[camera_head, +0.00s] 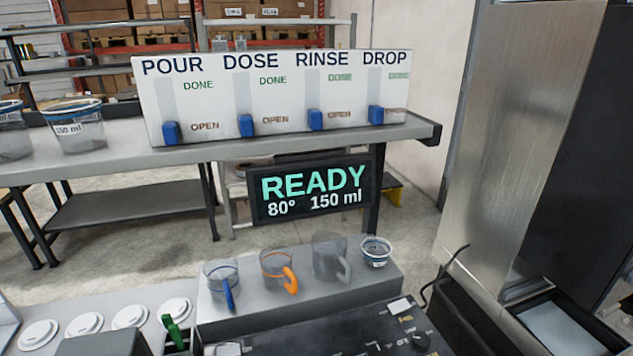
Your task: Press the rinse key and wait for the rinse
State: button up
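A white board (270,90) on the far bench carries the columns POUR, DOSE, RINSE and DROP. Under RINSE a blue slider (315,119) sits low, beside the word OPEN, below DONE. A dark display (311,187) under the bench edge reads READY, 80° and 150 ml. In front, a dark control panel (335,338) has a round knob (420,341), a pale key at its upper right (399,306) and another at its left (228,349). Their labels are too small to read, so I cannot tell which is the rinse key. My gripper is not in view.
A grey block (300,308) holds a blue-handled cup (221,278), an orange-handled cup (278,268), a grey-handled cup (329,256) and a small tub (376,251). White lids (130,316) lie at lower left. A tall metal cabinet (515,130) stands at right. A cable hangs beside the panel.

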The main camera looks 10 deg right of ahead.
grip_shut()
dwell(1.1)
